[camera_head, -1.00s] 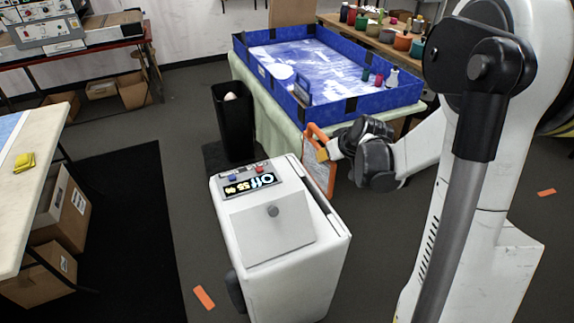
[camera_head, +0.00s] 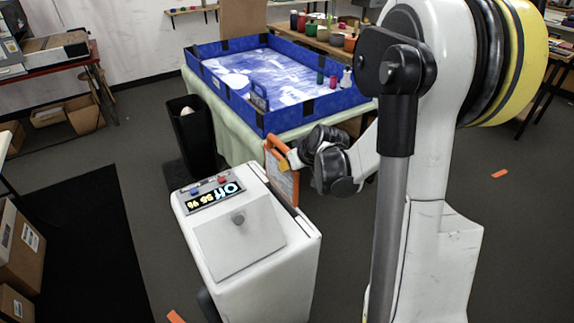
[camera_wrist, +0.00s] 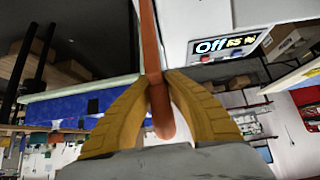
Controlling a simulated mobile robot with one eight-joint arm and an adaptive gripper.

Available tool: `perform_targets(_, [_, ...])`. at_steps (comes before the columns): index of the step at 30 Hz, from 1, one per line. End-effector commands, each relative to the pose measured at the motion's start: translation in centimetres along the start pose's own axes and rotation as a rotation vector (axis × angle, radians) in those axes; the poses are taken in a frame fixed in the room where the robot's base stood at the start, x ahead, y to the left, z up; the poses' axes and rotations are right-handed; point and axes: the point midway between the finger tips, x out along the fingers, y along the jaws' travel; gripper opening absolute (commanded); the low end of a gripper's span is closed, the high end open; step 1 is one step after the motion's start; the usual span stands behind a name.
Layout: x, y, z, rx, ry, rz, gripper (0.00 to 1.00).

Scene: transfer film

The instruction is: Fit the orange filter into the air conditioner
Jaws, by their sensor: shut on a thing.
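The white air conditioner (camera_head: 262,262) stands on the floor in the lower middle of the head view. My gripper (camera_head: 287,163) is shut on the filter's upper frame. In the wrist view the yellow fingers (camera_wrist: 160,92) pinch the orange frame (camera_wrist: 150,40) from both sides.
A blue-walled tray (camera_head: 262,119) rests on a cloth-covered table behind the unit. A black bin (camera_head: 192,135) stands left of that table. A black mat (camera_head: 85,250) and cardboard boxes (camera_head: 20,250) lie at left. Open grey floor is at right.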

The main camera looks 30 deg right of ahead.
Motion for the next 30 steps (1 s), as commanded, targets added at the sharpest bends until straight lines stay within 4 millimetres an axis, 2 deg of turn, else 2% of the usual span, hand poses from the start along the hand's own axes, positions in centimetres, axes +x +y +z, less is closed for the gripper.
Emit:
perform_targets(3, [1.2,0.0,1.1,0.0,0.0,0.0,0.0])
perform_targets(8, [1.9,0.0,1.7,0.0,0.0,0.0,0.0])
perform_targets(30, [1.9,0.0,1.8,0.0,0.0,0.0,0.0])
